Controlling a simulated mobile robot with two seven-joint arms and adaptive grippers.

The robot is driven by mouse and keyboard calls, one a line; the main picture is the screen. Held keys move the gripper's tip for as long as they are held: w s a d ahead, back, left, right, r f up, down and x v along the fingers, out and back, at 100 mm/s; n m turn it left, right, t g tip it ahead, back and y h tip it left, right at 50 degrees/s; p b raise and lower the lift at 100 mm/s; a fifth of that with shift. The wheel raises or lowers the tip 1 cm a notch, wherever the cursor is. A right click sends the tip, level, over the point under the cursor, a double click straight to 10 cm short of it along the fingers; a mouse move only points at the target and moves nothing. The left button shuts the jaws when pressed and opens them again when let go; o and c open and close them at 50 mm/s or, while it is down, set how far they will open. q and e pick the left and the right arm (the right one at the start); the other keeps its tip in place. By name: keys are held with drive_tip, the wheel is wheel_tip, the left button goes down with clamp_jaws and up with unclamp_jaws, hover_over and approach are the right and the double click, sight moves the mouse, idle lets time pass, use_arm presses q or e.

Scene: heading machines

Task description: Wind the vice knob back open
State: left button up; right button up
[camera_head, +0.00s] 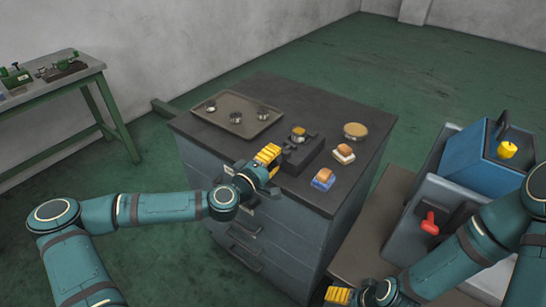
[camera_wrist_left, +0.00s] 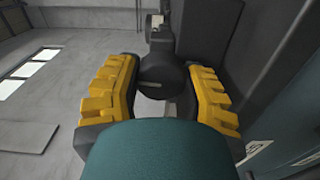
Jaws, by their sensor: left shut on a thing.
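The dark vice (camera_head: 305,152) stands on the cabinet top, with a round metal piece (camera_head: 299,133) with a brass-coloured top at its jaws. My left gripper (camera_head: 270,160) is at the near-left side of the vice, at the cabinet's front edge. In the left wrist view, its yellow-padded fingers are on both sides of the dark round vice knob (camera_wrist_left: 161,80) and shut on it. In the head view the gripper hides most of the knob. My right gripper (camera_head: 340,296) is low at the bottom edge, partly cut off, so its opening does not show.
A tray (camera_head: 225,128) with several small round metal parts lies at the back left of the cabinet top (camera_head: 265,95). Machines stand at right.

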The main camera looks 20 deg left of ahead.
use_arm(q)
drive_tip(key=shift+r+n, duration=0.1)
drive_tip(key=shift+n, duration=0.5)
drive_tip(key=o, duration=1.2)
